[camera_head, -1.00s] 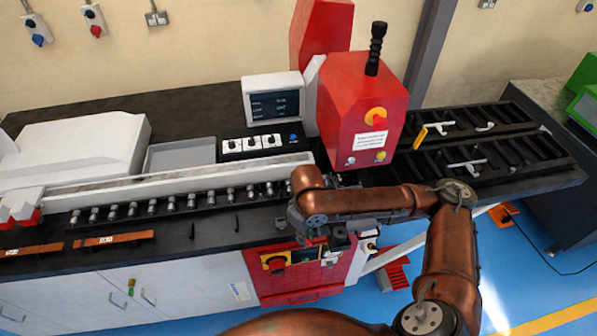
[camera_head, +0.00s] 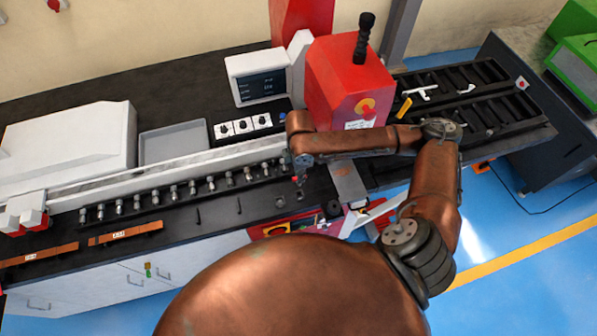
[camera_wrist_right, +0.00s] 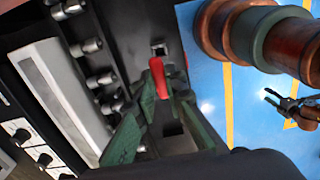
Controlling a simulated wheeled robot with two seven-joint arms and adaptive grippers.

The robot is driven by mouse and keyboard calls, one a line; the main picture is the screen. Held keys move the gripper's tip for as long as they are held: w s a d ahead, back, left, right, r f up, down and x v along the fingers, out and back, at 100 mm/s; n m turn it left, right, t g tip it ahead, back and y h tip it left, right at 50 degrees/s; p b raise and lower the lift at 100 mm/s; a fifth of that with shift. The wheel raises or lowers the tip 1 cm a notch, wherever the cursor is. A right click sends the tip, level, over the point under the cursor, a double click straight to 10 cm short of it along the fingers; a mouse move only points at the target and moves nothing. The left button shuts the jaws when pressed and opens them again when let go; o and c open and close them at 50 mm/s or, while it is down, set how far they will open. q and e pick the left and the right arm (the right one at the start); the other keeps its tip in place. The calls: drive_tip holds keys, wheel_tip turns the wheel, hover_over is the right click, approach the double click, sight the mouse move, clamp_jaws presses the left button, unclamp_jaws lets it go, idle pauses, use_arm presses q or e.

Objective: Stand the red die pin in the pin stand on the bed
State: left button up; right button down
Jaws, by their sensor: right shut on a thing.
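The red die pin (camera_wrist_right: 157,76) is between the green fingers of my right gripper (camera_wrist_right: 150,110) in the right wrist view. In the head view my right gripper (camera_head: 300,178) is small and partly hidden by its arm, above the black bed; a bit of red shows at its tip. A small square fitting with a dark hole (camera_wrist_right: 159,48), which looks like the pin stand, lies just beyond the pin's end in the wrist view. I cannot tell whether they touch. My left gripper (camera_wrist_right: 272,96) shows at the right of the wrist view, fingers spread and empty.
A row of metal pins (camera_head: 190,188) runs along the bed left of my right gripper. The red machine head (camera_head: 345,85) stands behind it. A grey plate (camera_head: 348,183) is close on its right. Copper-coloured strips (camera_head: 125,232) lie at the front left edge.

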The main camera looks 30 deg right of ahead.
drive_tip(key=shift+r+p, duration=0.1)
drive_tip(key=shift+p, duration=0.4)
wheel_tip(320, 180, down, 3)
drive_tip(key=shift+b, duration=0.5)
drive_tip(key=shift+f, duration=0.75)
use_arm(q)
drive_tip(key=shift+s+f+b, duration=0.1)
drive_tip(key=shift+f+b, duration=0.4)
use_arm(e)
drive_tip(key=shift+f, duration=0.75)
use_arm(q)
drive_tip(key=shift+d+r, duration=0.1)
drive_tip(key=shift+r, duration=0.05)
use_arm(e)
drive_tip(key=shift+r+p, duration=0.1)
drive_tip(key=shift+p, duration=0.35)
use_arm(q)
drive_tip(key=shift+r, duration=0.45)
